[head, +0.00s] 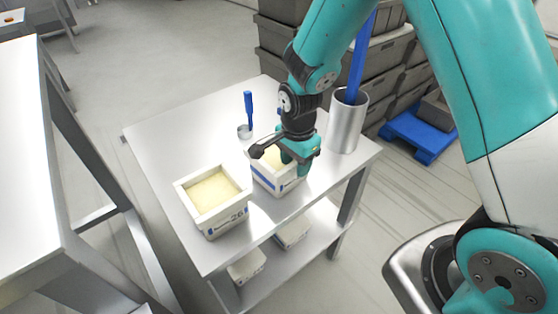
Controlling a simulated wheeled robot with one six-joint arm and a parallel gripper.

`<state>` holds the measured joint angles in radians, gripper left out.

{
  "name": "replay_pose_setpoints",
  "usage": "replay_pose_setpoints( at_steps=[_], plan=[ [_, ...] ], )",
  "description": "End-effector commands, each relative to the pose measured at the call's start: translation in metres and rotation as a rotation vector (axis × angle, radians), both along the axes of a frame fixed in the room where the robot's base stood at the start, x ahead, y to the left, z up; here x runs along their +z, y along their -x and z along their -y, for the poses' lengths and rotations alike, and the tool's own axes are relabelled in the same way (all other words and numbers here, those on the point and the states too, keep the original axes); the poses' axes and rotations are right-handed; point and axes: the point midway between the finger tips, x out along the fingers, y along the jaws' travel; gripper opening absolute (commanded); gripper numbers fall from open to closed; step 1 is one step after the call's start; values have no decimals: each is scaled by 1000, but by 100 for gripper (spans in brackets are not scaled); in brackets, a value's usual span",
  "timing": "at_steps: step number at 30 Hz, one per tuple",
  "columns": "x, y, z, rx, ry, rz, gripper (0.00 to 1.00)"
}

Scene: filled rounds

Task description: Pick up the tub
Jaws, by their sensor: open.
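Two white square tubs filled with something pale yellow stand on a metal table. The left tub (225,222) has dark marking with "26" on its front wall and stands upright near the table's front. The other tub (262,180), with a blue stripe, stands just behind and to the right. My gripper (279,156) is open over this right tub, with its fingers at the rim. My gripper and wrist hide part of its top and far side. I cannot tell whether the fingers touch it.
A tall metal cylinder (346,125) with a blue handle stands at the table's right. A small cup (244,132) with a blue-handled tool stands behind the tubs. More tubs (292,231) sit on the lower shelf. The table's (165,150) left back is clear.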

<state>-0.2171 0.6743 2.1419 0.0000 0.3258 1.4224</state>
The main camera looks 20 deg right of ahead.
Motion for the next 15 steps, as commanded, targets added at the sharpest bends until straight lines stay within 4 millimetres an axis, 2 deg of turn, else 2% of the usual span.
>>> replay_pose_setpoints(
  at_steps=[4, 12, 13, 15],
  plan=[
    [-18, 0, 0, 0, 1, -2, 46],
    [-23, 0, 0, 1, 0, 0, 46],
    [-23, 0, 0, 1, 0, 0, 43],
    [-23, 0, 0, 1, 0, 0, 27]
  ],
)
